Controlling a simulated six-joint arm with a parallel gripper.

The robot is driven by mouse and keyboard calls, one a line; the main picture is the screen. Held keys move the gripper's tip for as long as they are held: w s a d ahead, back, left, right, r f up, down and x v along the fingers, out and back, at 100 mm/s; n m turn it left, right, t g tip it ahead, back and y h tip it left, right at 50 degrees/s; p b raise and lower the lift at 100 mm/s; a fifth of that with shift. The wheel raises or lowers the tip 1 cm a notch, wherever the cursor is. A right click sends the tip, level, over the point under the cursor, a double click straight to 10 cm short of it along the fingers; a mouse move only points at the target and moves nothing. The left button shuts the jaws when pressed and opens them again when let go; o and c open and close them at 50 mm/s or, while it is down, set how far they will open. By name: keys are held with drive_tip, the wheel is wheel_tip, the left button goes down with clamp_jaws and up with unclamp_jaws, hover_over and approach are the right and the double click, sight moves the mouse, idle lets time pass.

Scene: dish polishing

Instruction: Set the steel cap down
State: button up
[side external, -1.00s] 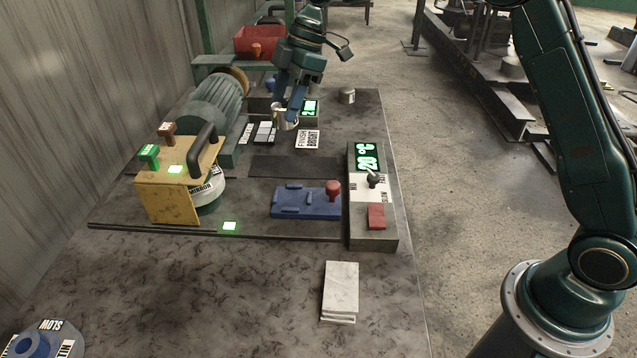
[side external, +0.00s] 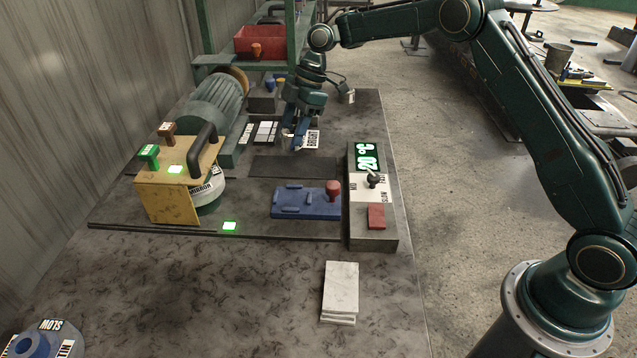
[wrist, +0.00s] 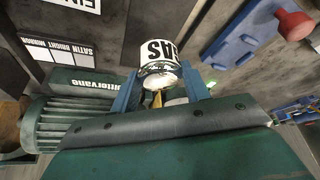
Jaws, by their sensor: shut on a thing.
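The green motor (side external: 212,100) and the yellow box with a black handle (side external: 180,190) stand to the left. A blue block with a red knob (side external: 305,202) and the grey control panel (side external: 372,205) are nearer. A dark mat (side external: 295,168) lies clear.

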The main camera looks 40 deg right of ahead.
sight(294, 149)
drive_tip(key=shift+f, duration=2.8)
drive_tip(key=shift+f, duration=0.2)
drive_tip(key=o, duration=1.1)
drive_tip(key=shift+r, duration=0.1)
drive_tip(key=v, duration=1.2)
drive_tip(key=shift+r, duration=0.1)
